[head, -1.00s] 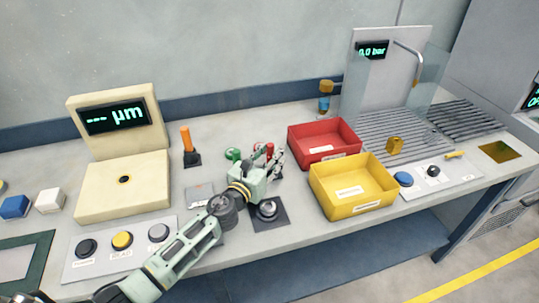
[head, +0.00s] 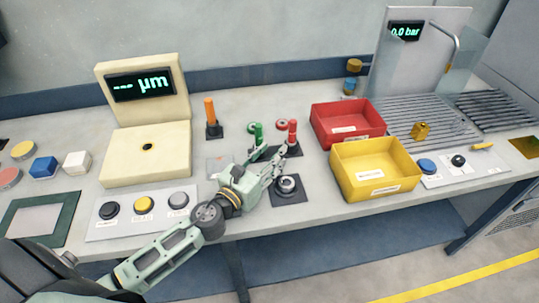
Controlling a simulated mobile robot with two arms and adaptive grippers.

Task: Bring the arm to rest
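My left arm reaches in from the lower left across the bench. My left gripper (head: 282,158) is over the bench, just above and beside a round metal knob on a dark square base (head: 288,186). Its fingers point up and right, close to a red-topped post (head: 292,132) and a green-topped post (head: 256,134). I see nothing held between the fingers, but they are small and their opening is hard to judge. My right gripper does not show.
A red bin (head: 347,122) and a yellow bin (head: 376,167) stand right of the gripper. A cream gauge (head: 147,153) reading "--- µm" and a button panel (head: 142,214) are left. An orange-handled tool (head: 211,118) stands behind. The bench (head: 250,222) front strip is clear.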

